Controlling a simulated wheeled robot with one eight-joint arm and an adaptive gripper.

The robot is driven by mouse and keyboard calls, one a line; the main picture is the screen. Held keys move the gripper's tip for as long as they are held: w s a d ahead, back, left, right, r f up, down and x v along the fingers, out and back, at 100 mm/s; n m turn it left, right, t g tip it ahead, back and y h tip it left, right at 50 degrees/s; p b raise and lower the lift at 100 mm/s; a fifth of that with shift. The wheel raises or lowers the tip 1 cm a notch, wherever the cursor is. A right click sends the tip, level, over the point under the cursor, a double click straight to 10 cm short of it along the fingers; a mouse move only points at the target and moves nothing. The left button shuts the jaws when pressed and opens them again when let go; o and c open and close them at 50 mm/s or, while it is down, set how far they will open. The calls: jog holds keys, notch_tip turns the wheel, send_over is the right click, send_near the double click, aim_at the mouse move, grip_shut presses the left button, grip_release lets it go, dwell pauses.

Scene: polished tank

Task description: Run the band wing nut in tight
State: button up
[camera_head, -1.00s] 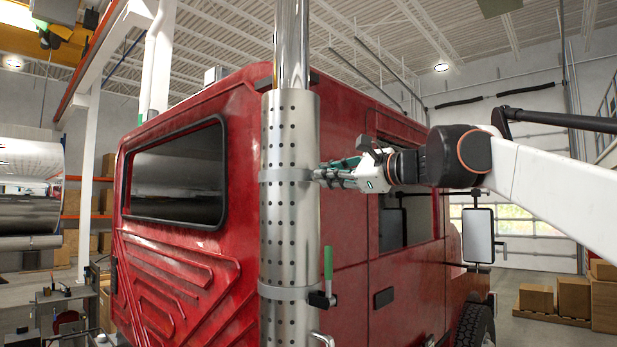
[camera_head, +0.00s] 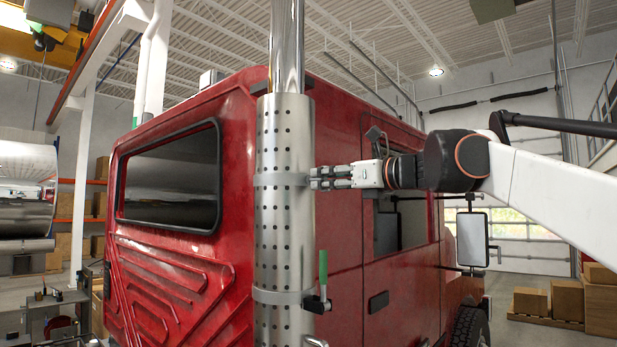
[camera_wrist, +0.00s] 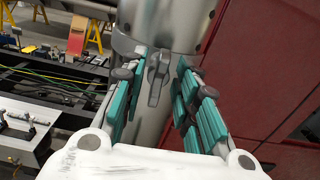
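The band wing nut (camera_wrist: 158,78) is grey and sits on the upper band (camera_wrist: 126,45) of the exhaust stack. It shows between my fingers in the wrist view, its wings pointing roughly along them. My gripper (camera_wrist: 161,72) has green-padded fingers, one on each side of the nut, with a gap to both. In the head view my gripper (camera_head: 318,178) reaches in from the right, its tips at the upper band (camera_head: 272,181). The nut is hidden by the fingers there. The perforated stack guard (camera_head: 283,235) is upright.
The red cab wall (camera_head: 340,250) is close beside and below my gripper. A lower band (camera_head: 283,296) carries a green-handled lever (camera_head: 323,268). A side mirror (camera_head: 472,239) stands farther right. In the wrist view a bench (camera_wrist: 45,110) lies to the left.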

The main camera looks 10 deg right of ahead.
aim_at(329, 178)
jog(key=v, duration=0.6)
jog(key=shift+s, duration=0.3)
